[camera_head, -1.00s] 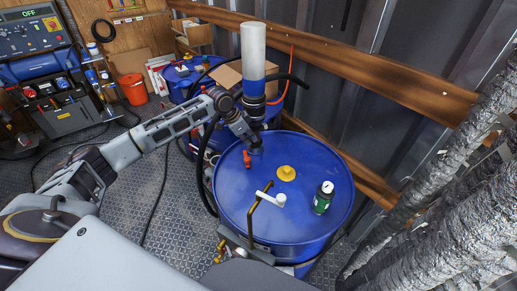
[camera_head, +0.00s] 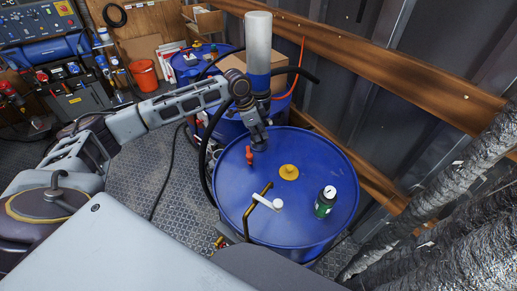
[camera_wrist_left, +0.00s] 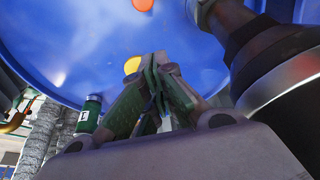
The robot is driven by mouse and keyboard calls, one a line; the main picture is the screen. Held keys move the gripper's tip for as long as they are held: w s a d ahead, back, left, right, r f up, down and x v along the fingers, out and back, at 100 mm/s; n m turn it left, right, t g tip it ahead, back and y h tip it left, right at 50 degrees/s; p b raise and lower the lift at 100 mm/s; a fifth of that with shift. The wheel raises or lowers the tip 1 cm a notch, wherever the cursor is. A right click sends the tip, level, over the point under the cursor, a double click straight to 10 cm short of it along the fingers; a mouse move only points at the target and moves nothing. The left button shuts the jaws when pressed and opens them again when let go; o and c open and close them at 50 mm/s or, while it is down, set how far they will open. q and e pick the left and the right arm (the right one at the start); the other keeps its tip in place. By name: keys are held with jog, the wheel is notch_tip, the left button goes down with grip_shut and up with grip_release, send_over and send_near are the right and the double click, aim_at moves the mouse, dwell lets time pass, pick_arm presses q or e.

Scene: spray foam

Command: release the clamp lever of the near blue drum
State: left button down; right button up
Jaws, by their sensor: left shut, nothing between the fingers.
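The near blue drum (camera_head: 232,195) stands upright, its lid facing me. A red lever (camera_head: 249,155) sits on its far part; I take it for the clamp lever but cannot be sure. A tall pump with a white and blue barrel (camera_head: 257,45) rises behind it. My left gripper (camera_head: 259,146) is just right of the red lever, low over the lid; contact is unclear. In the left wrist view, its fingers (camera_wrist_left: 156,85) are shut and empty above the blue lid (camera_wrist_left: 75,50), and a red part (camera_wrist_left: 143,4) shows at the top edge. My right gripper is not in view.
Another blue drum (camera_head: 183,70) stands behind. A black hose runs beside the near drum. Silver ducts (camera_head: 450,185) are at right.

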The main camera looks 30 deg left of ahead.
pick_arm(q)
jog(key=p+x, duration=0.1)
jog(key=x, duration=0.7)
jog(key=shift+x, duration=1.1)
jog(key=shift+s+a+r, duration=0.1)
jog(key=shift+s+a, duration=0.2)
jog(key=shift+a, duration=0.2)
jog(key=shift+s+a+r+p, duration=0.1)
jog(key=shift+s+a+p, duration=0.45)
jog(key=shift+a, duration=0.2)
jog(key=shift+s+a, duration=0.35)
jog(key=shift+a, duration=0.1)
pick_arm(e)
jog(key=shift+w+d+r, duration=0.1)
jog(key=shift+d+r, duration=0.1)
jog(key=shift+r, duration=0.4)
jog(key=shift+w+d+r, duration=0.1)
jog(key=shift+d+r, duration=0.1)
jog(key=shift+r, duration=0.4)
pick_arm(q)
jog(key=shift+w, duration=0.1)
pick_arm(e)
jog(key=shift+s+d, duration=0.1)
